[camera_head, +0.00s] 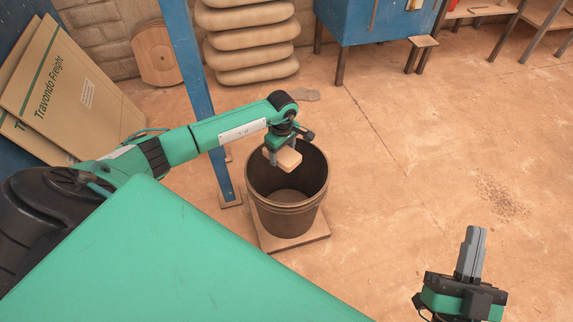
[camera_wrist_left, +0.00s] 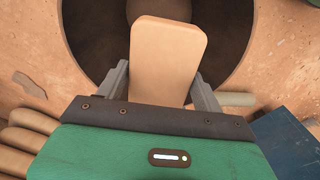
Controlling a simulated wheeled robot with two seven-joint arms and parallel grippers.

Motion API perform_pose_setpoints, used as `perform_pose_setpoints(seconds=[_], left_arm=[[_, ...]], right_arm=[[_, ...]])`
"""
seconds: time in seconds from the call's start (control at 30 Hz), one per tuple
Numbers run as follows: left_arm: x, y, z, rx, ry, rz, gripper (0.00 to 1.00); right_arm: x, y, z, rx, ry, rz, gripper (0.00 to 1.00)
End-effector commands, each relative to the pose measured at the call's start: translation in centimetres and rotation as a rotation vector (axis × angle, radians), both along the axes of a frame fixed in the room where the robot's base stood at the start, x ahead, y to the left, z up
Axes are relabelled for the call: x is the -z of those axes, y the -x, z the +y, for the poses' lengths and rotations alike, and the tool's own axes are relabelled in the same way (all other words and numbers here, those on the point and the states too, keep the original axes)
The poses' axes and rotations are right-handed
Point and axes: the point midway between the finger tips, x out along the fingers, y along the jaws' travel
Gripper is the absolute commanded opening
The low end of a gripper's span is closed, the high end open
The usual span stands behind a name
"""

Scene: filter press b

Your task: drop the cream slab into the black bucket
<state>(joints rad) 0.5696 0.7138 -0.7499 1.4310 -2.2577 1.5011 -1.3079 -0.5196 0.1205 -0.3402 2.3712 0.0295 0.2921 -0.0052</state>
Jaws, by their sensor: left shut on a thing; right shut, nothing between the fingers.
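The cream slab (camera_head: 289,159) is held by my left gripper (camera_head: 281,153) over the opening of the black bucket (camera_head: 287,211), near its far rim. In the left wrist view the slab (camera_wrist_left: 167,58) lies between the two fingers of my left gripper (camera_wrist_left: 160,88), with the bucket's dark inside (camera_wrist_left: 85,30) beyond it. The bucket stands upright on a flat square board (camera_head: 318,230). My right gripper (camera_head: 473,250) is shut and empty at the lower right, well apart from the bucket.
A blue post (camera_head: 203,110) stands just left of the bucket. Stacked cream sacks (camera_head: 250,45) and a blue cabinet (camera_head: 375,22) are behind. Cardboard sheets (camera_head: 70,90) lean at the left. A small stool (camera_head: 423,43) stands at the back. The floor to the right is clear.

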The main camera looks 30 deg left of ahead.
Motion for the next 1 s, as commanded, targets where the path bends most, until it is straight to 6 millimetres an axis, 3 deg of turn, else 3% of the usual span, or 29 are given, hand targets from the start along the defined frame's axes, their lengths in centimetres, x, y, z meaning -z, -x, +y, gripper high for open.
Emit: perform_pose_setpoints(seconds=[0.43,0.47,0.57,0.87,1.0], left_arm=[[0.1,-0.1,0.0,0.000,0.000,-0.002,0.28],[0.1,-0.1,0.0,0.000,0.000,-0.002,0.74],[0.2,0.0,0.0,0.000,0.000,-0.001,0.93],[0.2,0.0,0.0,0.000,0.000,0.001,0.93],[-0.9,-0.1,0.1,0.001,0.000,-0.002,0.93]], right_arm=[[-0.7,0.2,-0.2,0.005,-0.009,-0.039,0.00],[-0.7,0.2,-0.2,0.005,-0.009,-0.039,0.00],[-0.7,0.2,-0.2,0.005,-0.009,-0.039,0.00],[-0.7,0.2,-0.2,0.005,-0.009,-0.038,0.00],[-0.1,-0.1,0.0,0.000,0.001,0.004,0.00]])
